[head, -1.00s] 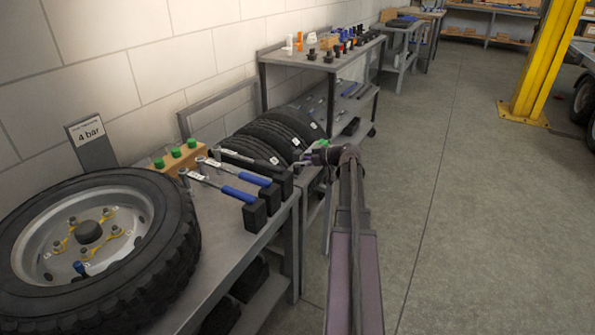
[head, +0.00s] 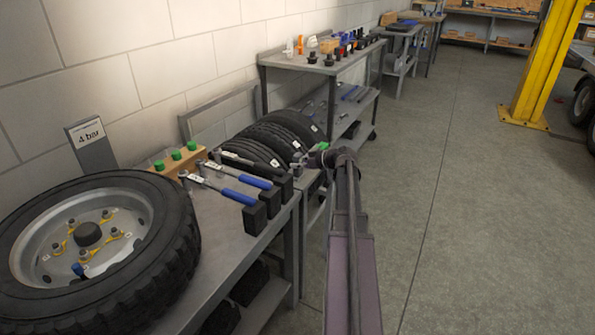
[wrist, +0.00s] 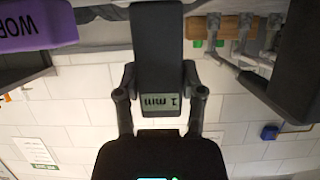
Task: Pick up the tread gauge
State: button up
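In the wrist view, a dark block-shaped device (wrist: 157,45) with a small grey display reading about "1 mm", upside down, sits between my fingers; I take it to be the tread gauge. My gripper (wrist: 160,76) has one finger against each side of it and appears shut on it. In the head view my gripper (head: 318,156) is small, just right of the black tyres, beyond the end of the near bench. The gauge cannot be made out there.
Black tyres (head: 268,139) stand left of my gripper. Blue-handled torque wrenches (head: 233,183) lie on black blocks on the near bench (head: 205,262). A wheel (head: 30,262) and a "4 bar" sign (head: 90,145) are at left. A shelf table (head: 318,63) stands behind.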

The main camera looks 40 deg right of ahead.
aim_at(299, 154)
grip_shut()
jog(key=shift+r, duration=0.2)
notch_tip(299, 154, up, 2)
jog(key=p, duration=0.2)
jog(key=shift+r+p, duration=0.1)
jog(key=shift+p, duration=0.2)
jog(key=shift+r+p, duration=0.8)
jog(key=shift+p, duration=0.05)
jog(key=s+d, duration=0.2)
jog(key=s, duration=1.4)
jog(key=shift+r+p, duration=0.35)
jog(key=shift+r, duration=0.05)
